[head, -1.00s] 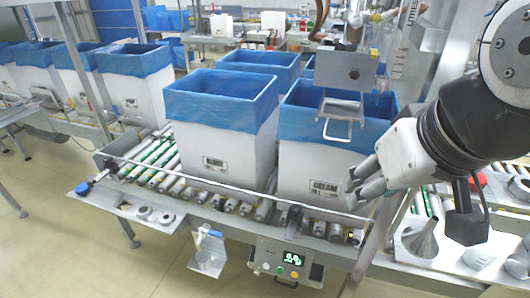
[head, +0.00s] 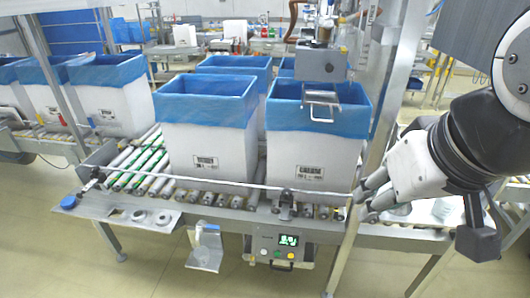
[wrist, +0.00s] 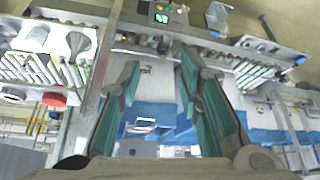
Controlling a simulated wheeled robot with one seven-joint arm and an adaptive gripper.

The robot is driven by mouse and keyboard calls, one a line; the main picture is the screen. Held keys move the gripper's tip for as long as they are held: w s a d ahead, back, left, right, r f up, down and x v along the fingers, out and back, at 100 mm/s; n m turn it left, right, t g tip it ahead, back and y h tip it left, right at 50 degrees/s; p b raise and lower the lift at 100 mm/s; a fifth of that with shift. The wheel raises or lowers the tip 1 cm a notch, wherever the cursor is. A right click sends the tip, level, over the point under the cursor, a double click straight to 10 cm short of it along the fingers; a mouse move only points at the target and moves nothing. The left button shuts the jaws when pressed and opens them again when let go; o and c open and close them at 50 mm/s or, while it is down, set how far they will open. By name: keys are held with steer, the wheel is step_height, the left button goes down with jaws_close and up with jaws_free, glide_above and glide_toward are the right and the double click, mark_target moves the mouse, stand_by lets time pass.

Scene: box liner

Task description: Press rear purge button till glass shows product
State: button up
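My gripper (head: 364,193) is at the right in the head view, beside the upright metal post and right of the lined boxes. In the wrist view its two teal-padded fingers (wrist: 160,88) stand apart with nothing between them. A metal filler head (head: 322,64) hangs over the right front box, with a small cylindrical part (head: 323,34) on top that may be the glass. Product in it cannot be made out. A control box (head: 282,250) with a green display and coloured buttons sits below the front rail; it also shows in the wrist view (wrist: 168,14). I cannot identify a rear purge button.
White boxes with blue liners (head: 207,138) stand on the roller conveyor (head: 140,160). A front guide rail and the metal post (head: 380,120) lie near my gripper. A red round part (wrist: 53,99) and a funnel (wrist: 78,44) show in the wrist view. Floor in front is clear.

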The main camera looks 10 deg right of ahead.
jaws_close()
stand_by(1.0)
